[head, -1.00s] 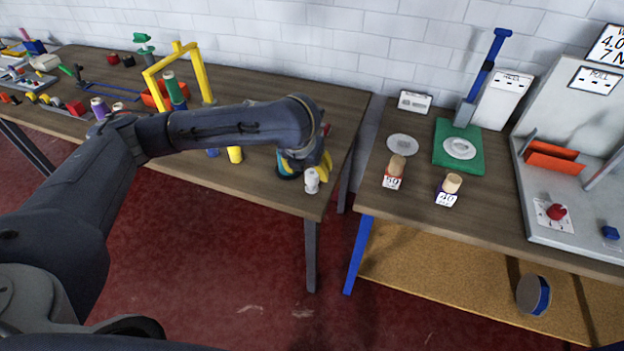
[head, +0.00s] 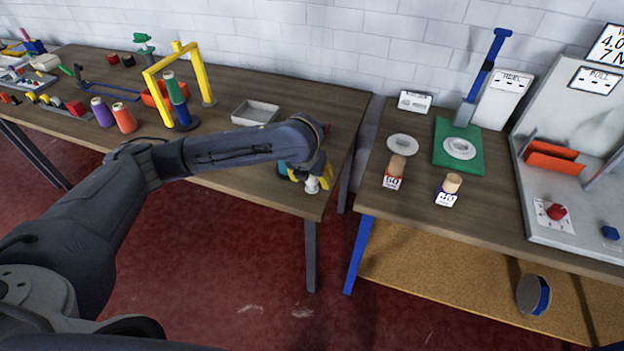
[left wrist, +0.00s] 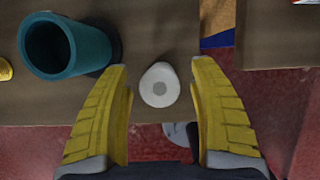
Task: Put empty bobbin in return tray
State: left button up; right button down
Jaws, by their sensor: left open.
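The empty bobbin, a small white cylinder (head: 312,185), stands near the front right corner of the left table. My left gripper (head: 308,172) is over it with yellow fingers pointing down. In the left wrist view the bobbin (left wrist: 160,86) shows from above between the two open fingertips (left wrist: 161,80), with a gap on each side. The fingers partly hide it in the head view. A shallow pale grey tray (head: 237,118), which looks like the return tray, lies empty farther back on the same table. My right gripper is not in view.
A teal hollow cylinder (left wrist: 82,48) stands close to the left finger. The table edge is just in front of the bobbin. A second table (head: 410,220) lies right, across a gap.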

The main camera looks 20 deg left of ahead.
pick_arm(q)
jog(key=shift+o, duration=0.2)
jog(key=c, duration=1.3)
jog(key=shift+r, duration=0.15)
